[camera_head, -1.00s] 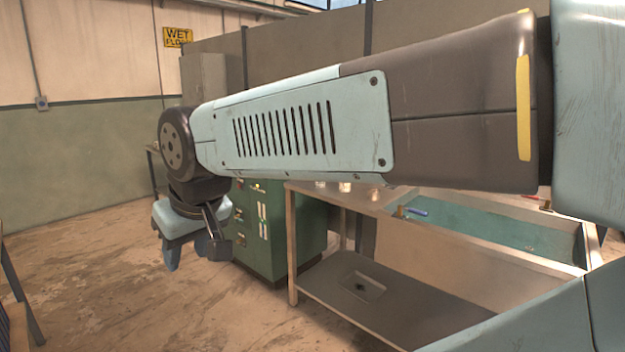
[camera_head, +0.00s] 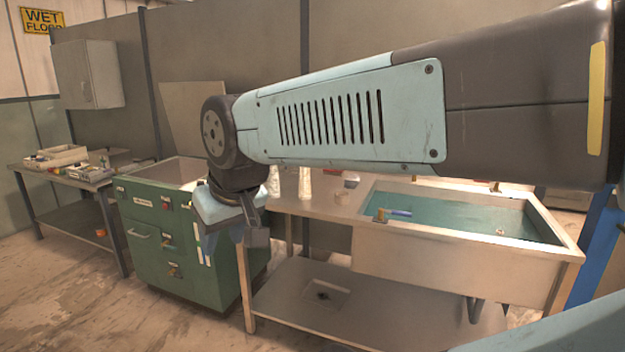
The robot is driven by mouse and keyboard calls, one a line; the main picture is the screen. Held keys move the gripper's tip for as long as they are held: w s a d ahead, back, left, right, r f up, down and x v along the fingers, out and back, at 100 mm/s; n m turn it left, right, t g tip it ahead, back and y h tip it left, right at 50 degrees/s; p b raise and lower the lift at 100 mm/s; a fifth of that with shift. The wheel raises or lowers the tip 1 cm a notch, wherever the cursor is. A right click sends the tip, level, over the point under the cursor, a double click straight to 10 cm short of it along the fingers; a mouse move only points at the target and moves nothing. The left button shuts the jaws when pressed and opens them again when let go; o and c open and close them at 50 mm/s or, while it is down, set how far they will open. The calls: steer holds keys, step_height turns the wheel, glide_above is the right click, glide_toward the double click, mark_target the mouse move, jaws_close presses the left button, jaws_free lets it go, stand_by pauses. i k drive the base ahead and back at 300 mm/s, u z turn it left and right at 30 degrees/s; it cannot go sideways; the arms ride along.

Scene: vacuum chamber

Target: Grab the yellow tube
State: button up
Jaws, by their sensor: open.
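I cannot make out a yellow tube for certain. Small narrow yellowish and white marks (camera_head: 208,256) show on the side of the green cabinet, too small to identify. My gripper (camera_head: 222,240) hangs open and pointing down at the end of my arm, in front of the green cabinet (camera_head: 150,236). Nothing shows between its fingers, though they are partly hidden by the wrist.
A side table (camera_head: 24,182) at left holds small boxes and items. Open floor lies in front.

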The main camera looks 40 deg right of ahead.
mark_target(305, 184)
steer(key=z, duration=0.4)
steer(key=i, duration=1.4)
steer(key=z, duration=0.15)
